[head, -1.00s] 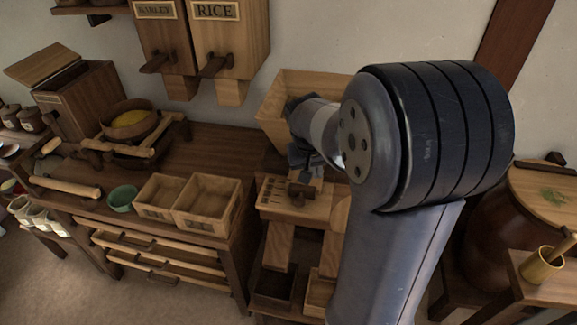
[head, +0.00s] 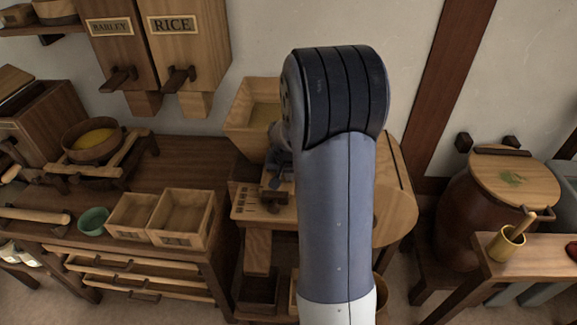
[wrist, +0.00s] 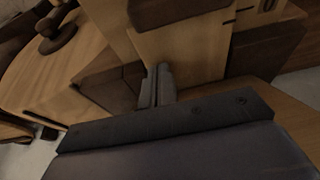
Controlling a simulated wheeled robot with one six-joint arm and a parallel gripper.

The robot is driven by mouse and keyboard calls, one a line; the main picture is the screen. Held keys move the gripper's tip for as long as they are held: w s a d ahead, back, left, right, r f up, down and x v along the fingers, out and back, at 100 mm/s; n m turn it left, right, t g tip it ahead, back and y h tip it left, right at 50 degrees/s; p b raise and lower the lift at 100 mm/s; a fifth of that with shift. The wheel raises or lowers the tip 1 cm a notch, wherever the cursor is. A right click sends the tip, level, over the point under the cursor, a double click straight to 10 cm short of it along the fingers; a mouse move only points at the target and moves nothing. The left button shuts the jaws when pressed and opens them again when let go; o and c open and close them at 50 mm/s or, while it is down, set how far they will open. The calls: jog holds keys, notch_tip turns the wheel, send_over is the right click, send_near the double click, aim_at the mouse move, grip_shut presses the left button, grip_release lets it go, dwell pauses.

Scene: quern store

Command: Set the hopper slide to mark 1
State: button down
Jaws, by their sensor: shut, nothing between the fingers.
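The hopper (head: 240,117) is a flared wooden box against the wall in the head view, partly behind my arm. Below it is a light wooden board (head: 250,208) with dark marks and a dark slide block (head: 274,188) on it. The numbers on the marks are too small to read. My gripper (head: 280,160) is near the block, mostly hidden by my arm. In the wrist view its fingers (wrist: 158,82) are shut and empty in front of a light wooden board (wrist: 185,55). A dark block (wrist: 170,10) and short dark marks show above; I cannot tell whether the fingers touch anything.
A round wooden top (head: 396,215) sits right of my arm. Left is a bench with two open wooden boxes (head: 180,216) and a green bowl (head: 93,221). Barley and rice bins (head: 185,55) hang above. A lidded barrel (head: 465,220) stands at the right.

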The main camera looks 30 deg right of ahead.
aim_at(288, 190)
jog(key=s+a, duration=0.2)
jog(key=s, duration=0.1)
jog(key=shift+s+a+p, duration=0.15)
jog(key=shift+s+p, duration=0.05)
jog(key=shift+p, duration=0.1)
